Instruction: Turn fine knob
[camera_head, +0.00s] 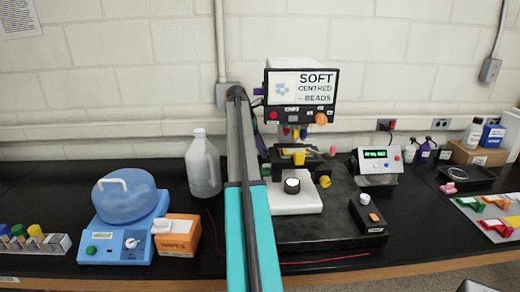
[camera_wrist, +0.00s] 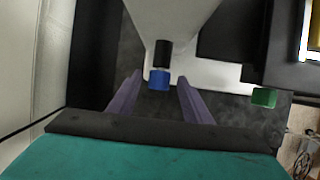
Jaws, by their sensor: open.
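A microscope with a screen (camera_head: 301,88) reading "SOFT CENTRED BEADS" stands on the bench. In the wrist view a short blue knob (camera_wrist: 159,79) sits on the end of a thicker black knob (camera_wrist: 162,53), which comes out of the pale microscope body (camera_wrist: 172,16). The blue end looks like the fine knob. My gripper (camera_wrist: 160,92) is open, with its two purple fingers on either side of the blue knob and visible gaps to both. I cannot tell how far the tips reach along it. In the head view my arm hides this side of the microscope.
A green block (camera_wrist: 263,97) sticks out right of my fingers. A clear jug (camera_head: 203,165), an orange wipes box (camera_head: 177,236) and a blue device (camera_head: 124,217) stand left of my arm. A digital readout box (camera_head: 379,165) and a black control box (camera_head: 368,215) are at right.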

